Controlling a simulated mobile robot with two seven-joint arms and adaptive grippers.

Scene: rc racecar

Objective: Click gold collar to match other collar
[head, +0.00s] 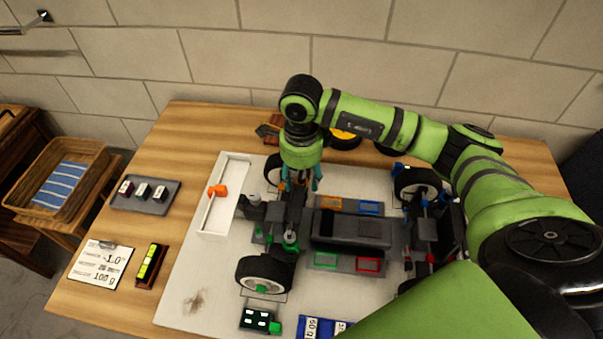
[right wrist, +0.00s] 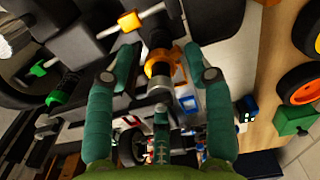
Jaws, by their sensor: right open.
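The RC car chassis (head: 350,228) lies on a white board in the head view. In the right wrist view, a gold-orange collar (right wrist: 158,68) sits around a dark shock body, roughly between my right fingertips. My right gripper (head: 302,183) points down at the car's far left corner, with teal fingers. The right wrist view shows this gripper (right wrist: 159,76) open, one finger on each side of the collar; I cannot tell whether either touches it. A green part with a rod (right wrist: 52,98) shows at the left. In the head view the gripper hides the gold collar. My left gripper is not in view.
A wheel (head: 265,274) stands at the car's near left corner. A white tray (head: 222,200) with an orange piece, a grey tray (head: 147,208) and a note sheet (head: 100,266) lie left. Orange-rimmed wheels (right wrist: 302,84) show in the right wrist view. My right arm spans the car's right side.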

